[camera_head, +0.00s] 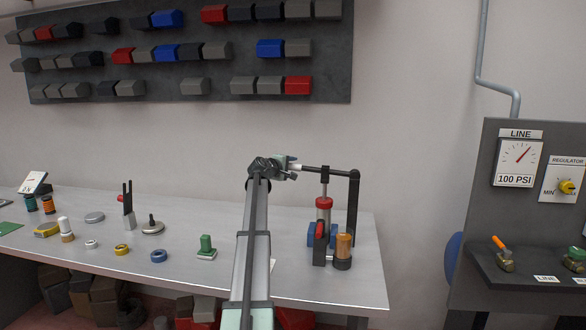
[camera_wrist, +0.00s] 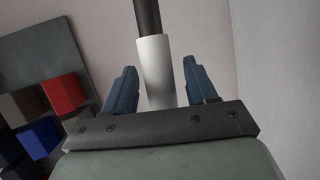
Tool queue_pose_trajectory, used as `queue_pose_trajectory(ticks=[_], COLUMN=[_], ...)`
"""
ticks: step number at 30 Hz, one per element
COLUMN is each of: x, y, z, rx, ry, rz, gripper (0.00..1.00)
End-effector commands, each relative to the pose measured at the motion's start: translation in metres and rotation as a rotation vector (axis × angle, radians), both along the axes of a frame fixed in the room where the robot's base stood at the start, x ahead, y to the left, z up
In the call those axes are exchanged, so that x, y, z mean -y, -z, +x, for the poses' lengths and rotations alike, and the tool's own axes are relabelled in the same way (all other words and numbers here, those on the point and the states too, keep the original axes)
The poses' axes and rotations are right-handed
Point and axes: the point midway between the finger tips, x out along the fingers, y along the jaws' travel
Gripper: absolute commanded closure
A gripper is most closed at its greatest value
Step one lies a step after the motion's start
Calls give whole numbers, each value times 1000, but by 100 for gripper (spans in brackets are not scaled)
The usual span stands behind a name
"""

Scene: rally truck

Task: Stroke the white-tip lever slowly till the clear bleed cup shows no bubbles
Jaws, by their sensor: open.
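The lever (camera_head: 325,171) is a black bar lying almost level, joined at its right end to a black post. Its white tip (camera_wrist: 155,72) lies between the two blue fingers of my gripper (camera_wrist: 165,84), with gaps on both sides. My gripper (camera_head: 289,163) is open around the tip in the head view, where arm and fingers partly cover it. Below the lever stand a red-topped cylinder (camera_head: 324,205) and an amber-filled cup (camera_head: 344,244) on a black base, probably the bleed cup. Any bubbles are too small to tell.
A blue vise-like block with a red part (camera_head: 319,231) stands beside the cup. Small parts, rings and a green-topped piece (camera_head: 206,243) lie on the grey bench (camera_head: 180,278) to the left. A gauge panel (camera_head: 519,163) stands at right. Coloured bins hang behind.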

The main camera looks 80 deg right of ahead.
Motion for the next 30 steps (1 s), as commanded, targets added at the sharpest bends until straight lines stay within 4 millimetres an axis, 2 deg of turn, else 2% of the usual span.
queue_pose_trajectory(ticks=[1,6,17,30], x=[7,15,16,16], y=[1,3,4,4], z=[-2,-5,-7,-6], rx=[0,1,1,1], ry=[0,-1,-1,-1], rz=[0,0,0,0], gripper=[43,43,44,86])
